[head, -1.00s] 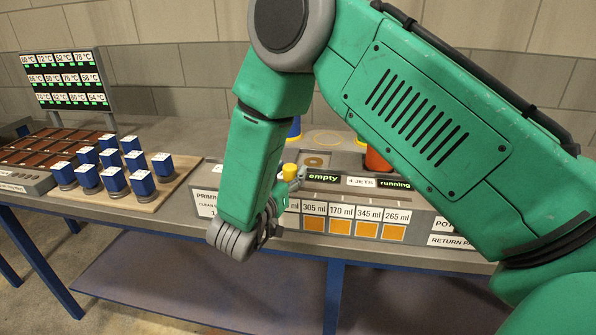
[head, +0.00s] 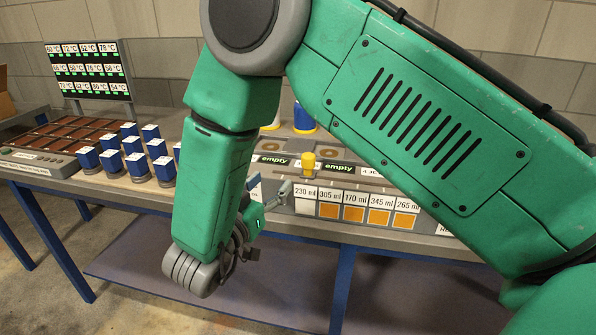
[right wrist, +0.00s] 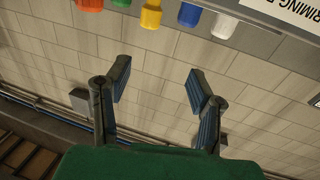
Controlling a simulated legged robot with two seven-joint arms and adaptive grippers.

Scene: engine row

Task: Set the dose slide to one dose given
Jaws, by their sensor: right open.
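The dose slide's knob looks to be the yellow knob (head: 308,163), upright in a slot of the grey console (head: 448,228). It stands above the 230 ml label (head: 305,192), whose square below is white. The squares under the labels to its right are orange. My right gripper (head: 282,194) is at the console's front, left of and below the knob, apart from it in the picture. In the right wrist view my gripper (right wrist: 160,78) has its fingers spread with nothing between them. My left gripper is out of view.
Several blue-and-white blocks (head: 110,162) stand left of my arm, beside a brown-celled tray (head: 65,135). A temperature board (head: 90,70) stands behind. Coloured caps, one green (right wrist: 121,3) and one white (right wrist: 224,26), line the top of the right wrist view. My arm hides much of the console.

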